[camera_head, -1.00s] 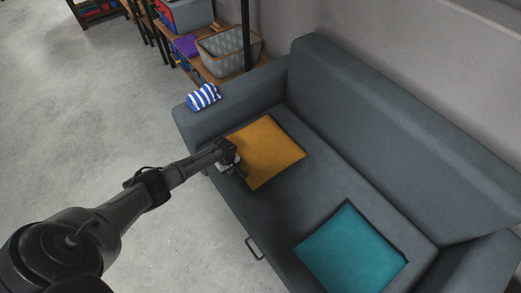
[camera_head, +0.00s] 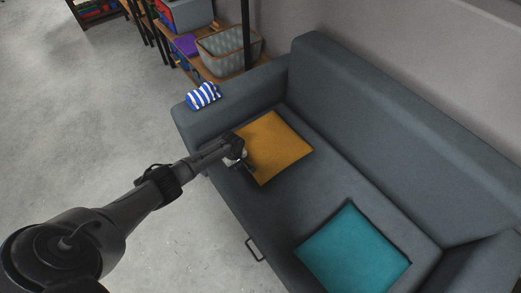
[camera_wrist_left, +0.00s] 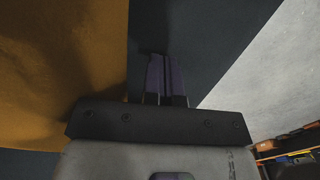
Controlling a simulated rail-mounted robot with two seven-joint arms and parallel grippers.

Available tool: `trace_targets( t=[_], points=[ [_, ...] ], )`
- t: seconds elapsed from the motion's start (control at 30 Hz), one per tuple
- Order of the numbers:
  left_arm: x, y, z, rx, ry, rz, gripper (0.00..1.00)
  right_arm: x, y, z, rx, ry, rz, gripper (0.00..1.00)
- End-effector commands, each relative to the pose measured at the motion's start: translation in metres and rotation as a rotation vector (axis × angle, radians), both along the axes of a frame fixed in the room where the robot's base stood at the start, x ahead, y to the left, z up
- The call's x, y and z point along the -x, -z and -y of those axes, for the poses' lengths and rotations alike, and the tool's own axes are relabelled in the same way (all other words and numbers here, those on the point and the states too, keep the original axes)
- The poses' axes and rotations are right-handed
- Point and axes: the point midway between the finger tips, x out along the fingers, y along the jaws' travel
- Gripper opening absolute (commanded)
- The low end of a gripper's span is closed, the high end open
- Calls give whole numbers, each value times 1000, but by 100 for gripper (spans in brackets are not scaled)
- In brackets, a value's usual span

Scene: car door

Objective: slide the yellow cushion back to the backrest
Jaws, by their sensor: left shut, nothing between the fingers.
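The yellow cushion (camera_head: 276,147) lies flat on the sofa seat, near the left armrest. Its far edge is close to the backrest (camera_head: 375,125); whether they touch is hard to tell. My left gripper (camera_head: 246,166) is shut and empty at the cushion's front-left edge. In the left wrist view the shut fingers (camera_wrist_left: 160,78) point along the dark seat, just beside the cushion (camera_wrist_left: 58,70), which fills the left part. Contact with the cushion cannot be made out. My right gripper is not in view.
A teal cushion (camera_head: 352,250) lies on the right part of the seat. A blue-and-white striped cloth item (camera_head: 204,95) rests on the left armrest (camera_head: 240,92). A shelf with a grey basket (camera_head: 229,50) stands behind that armrest. The floor in front is clear.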

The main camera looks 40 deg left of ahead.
Motion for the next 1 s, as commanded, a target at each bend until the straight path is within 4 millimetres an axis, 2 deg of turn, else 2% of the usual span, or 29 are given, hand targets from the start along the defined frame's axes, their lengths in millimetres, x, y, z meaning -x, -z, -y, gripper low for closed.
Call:
trace_targets(
  t=[0.57, 1.0],
  points=[
    [-5, 2, 3, 1, 1, 0, 0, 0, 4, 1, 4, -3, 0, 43],
    [-29, 4, 8, 2, 1, 0, 0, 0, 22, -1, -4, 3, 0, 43]
  ],
)
